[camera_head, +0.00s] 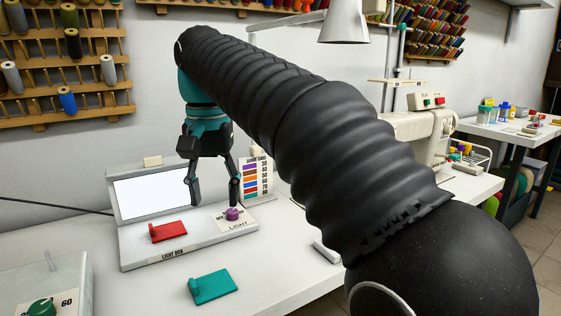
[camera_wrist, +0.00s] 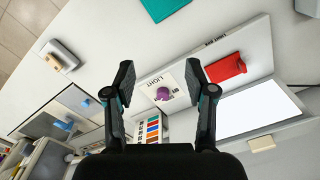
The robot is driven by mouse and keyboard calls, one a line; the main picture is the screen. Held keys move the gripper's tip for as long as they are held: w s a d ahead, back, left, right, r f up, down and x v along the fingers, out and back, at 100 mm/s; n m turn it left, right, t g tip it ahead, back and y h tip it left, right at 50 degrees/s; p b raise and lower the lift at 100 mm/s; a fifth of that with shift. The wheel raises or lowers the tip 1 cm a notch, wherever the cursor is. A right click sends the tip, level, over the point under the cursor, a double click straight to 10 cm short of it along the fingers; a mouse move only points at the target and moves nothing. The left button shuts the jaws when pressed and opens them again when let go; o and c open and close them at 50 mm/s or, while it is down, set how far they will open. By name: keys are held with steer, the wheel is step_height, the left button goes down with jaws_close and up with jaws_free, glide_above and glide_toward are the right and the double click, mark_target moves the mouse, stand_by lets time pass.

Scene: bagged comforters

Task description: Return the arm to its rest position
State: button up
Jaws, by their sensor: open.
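My gripper (camera_head: 213,190) hangs from my black ribbed arm, pointing down over the right part of the light box. Its two fingers are apart with nothing between them that they touch; in the wrist view the open gripper (camera_wrist: 160,85) frames the purple knob (camera_wrist: 163,94) below. The purple knob (camera_head: 233,214) sits on the "LIGHT" label of the light box (camera_head: 190,250). A red swatch (camera_head: 168,232) lies on the light box, left of the gripper. A teal swatch (camera_head: 213,287) lies on the table in front of the box.
The white table (camera_head: 290,270) has bare room in front of the box. A colour chart (camera_head: 256,178) stands behind the gripper. A sewing machine (camera_head: 425,130) and lamp (camera_head: 344,22) stand to the right and above.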

steer(key=s+d+f+t, duration=0.2)
steer(key=s+d+f, duration=0.15)
steer(key=d, duration=0.55)
steer(key=s+d+f+t, duration=0.1)
steer(key=s+d+f, duration=0.25)
steer(key=d, duration=0.55)
steer(key=s+d+f+t, duration=0.1)
steer(key=s+d+f, duration=0.3)
steer(key=f, duration=0.3)
steer(key=s+d+f+t, duration=0.1)
steer(key=s+d+f, duration=0.3)
steer(key=d+f, duration=0.1)
steer(key=shift+s+d+f+t, duration=0.2)
steer(key=shift+f+t, duration=0.1)
steer(key=shift+f, duration=0.6)
